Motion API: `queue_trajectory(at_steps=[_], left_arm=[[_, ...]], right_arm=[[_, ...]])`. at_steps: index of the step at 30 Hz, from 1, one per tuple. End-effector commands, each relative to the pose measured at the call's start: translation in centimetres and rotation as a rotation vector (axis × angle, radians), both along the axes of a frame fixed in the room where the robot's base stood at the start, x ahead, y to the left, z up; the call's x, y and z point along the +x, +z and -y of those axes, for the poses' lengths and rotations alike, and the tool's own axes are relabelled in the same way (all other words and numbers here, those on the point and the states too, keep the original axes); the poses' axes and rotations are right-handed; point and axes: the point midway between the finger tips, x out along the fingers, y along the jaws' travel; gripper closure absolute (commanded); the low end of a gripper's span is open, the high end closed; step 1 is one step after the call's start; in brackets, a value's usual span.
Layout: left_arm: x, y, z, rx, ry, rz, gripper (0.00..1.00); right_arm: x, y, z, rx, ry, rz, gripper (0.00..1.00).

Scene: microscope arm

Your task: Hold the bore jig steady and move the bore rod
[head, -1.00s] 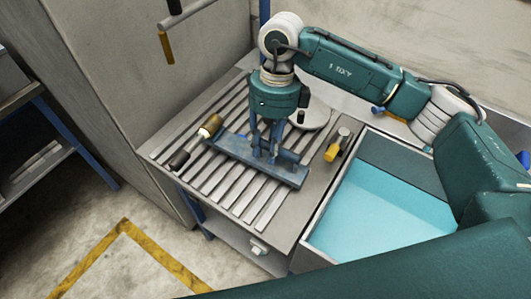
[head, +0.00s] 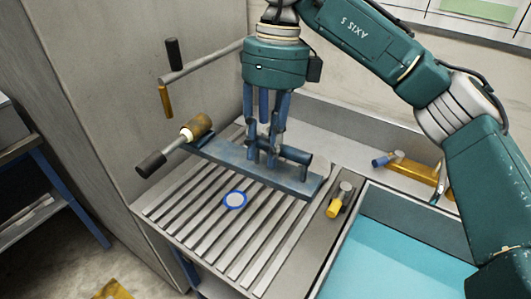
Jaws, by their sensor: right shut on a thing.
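The blue bar-shaped fixture (head: 225,158), which looks like the bore jig, is over the slatted bench, tilted down to the right in the picture. My right gripper (head: 270,150) points down and is shut on the upright part at the middle of the bar. The fingers partly hide that part. A rod with a brown cylinder (head: 199,125) and a black end (head: 151,164) is at the bar's left end. I cannot tell whether it is joined to the bar, or whether it is the bore rod. My left gripper is not in view.
A blue-ringed white disc (head: 235,200) lies on the bench slats (head: 205,225). A yellow-ended tool (head: 340,200) lies right of the bar, beside a blue-floored basin (head: 375,265). A crank handle (head: 200,63) sticks out by the left cabinet wall. A brass-coloured piece (head: 410,168) lies behind.

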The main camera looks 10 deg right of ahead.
Motion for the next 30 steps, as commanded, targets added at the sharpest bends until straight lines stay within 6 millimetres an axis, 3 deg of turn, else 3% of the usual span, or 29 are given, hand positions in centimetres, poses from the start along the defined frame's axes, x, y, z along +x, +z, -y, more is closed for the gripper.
queue_trajectory(at_steps=[11,30], left_arm=[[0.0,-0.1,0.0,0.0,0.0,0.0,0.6],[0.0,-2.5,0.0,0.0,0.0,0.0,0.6]], right_arm=[[0.1,0.0,-0.1,0.004,0.0,0.003,1.0],[0.0,-3.3,0.0,0.004,0.0,0.003,1.0]])
